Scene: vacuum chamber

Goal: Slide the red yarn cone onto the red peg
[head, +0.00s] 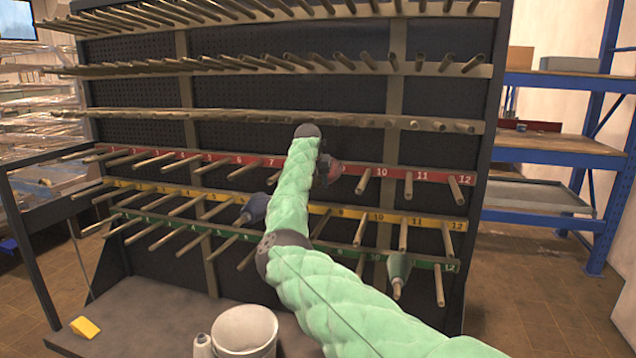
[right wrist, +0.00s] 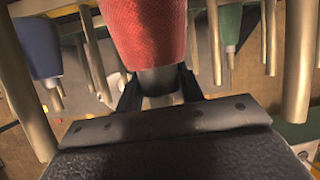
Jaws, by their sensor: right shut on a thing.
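The red yarn cone (right wrist: 148,35) fills the upper middle of the right wrist view. My right gripper (right wrist: 157,92) is shut on the cone's dark, narrow end. In the head view, my right gripper (head: 322,178) is mostly hidden by my arm, and a bit of the red cone (head: 335,167) shows just right of it, at the red row. The red strip (head: 425,177) carries numbered pegs, with those near 8 and 9 hidden behind my arm. I cannot tell whether a peg is inside the cone. My left gripper is not in view.
A blue cone (head: 255,208) sits on a yellow-row peg and a green cone (head: 398,268) on a green-row peg. Bare pegs stick out on both sides of my arm. A white bucket (head: 245,330) and a yellow block (head: 85,327) are at the rack's base.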

